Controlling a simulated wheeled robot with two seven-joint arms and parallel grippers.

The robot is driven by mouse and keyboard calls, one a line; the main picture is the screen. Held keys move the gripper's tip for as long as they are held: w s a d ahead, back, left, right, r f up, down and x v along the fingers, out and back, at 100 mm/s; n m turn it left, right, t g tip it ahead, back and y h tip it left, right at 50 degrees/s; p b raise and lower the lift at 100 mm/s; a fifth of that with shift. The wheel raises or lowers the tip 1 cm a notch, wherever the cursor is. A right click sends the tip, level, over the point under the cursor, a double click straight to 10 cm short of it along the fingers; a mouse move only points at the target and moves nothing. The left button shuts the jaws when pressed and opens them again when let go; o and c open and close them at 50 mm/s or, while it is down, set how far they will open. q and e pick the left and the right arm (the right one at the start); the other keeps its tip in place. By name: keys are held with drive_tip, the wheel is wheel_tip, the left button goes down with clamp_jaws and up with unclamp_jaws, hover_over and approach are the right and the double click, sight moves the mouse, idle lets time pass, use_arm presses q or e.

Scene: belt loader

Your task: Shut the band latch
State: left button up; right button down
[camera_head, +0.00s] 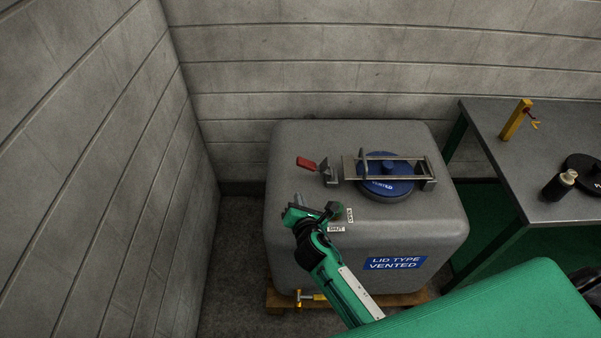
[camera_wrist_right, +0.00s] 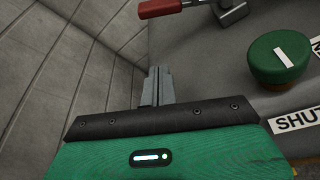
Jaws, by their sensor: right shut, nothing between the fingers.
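The latch has a red handle (camera_head: 306,163) on a grey bracket (camera_head: 329,173), left of the blue lid (camera_head: 386,184) on top of the grey tank (camera_head: 290,180). The handle points left, away from the lid, and shows at the top of the right wrist view (camera_wrist_right: 160,8). A metal band (camera_head: 405,159) spans the lid. My right gripper (camera_head: 298,202) is shut and empty near the tank's left front, in front of the handle and apart from it. Its closed fingers show in the right wrist view (camera_wrist_right: 157,86). My left gripper is not in view.
A green knob (camera_wrist_right: 280,57) stands right of my fingers, by a SHUT label (camera_head: 336,228). A grey table (camera_head: 510,150) at right holds a yellow clamp (camera_head: 517,118) and dark bottle (camera_head: 559,186). Block walls close off the left and back.

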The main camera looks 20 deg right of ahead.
sight(294, 187)
drive_tip(key=x, duration=1)
drive_tip(key=shift+w, duration=0.1)
drive_tip(key=r, duration=0.1)
drive_tip(key=d+r+p, duration=0.1)
drive_tip(key=r, duration=0.1)
drive_tip(key=shift+s+d+p, duration=0.3)
drive_tip(key=shift+p, duration=0.05)
drive_tip(key=shift+s+d+r, duration=0.1)
drive_tip(key=shift+r, duration=0.15)
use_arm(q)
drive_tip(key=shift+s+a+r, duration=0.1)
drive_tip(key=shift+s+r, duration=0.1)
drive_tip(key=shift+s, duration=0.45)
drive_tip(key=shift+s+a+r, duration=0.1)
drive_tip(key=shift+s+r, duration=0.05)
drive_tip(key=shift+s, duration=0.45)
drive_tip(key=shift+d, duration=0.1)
use_arm(e)
drive_tip(key=shift+d+r, duration=0.1)
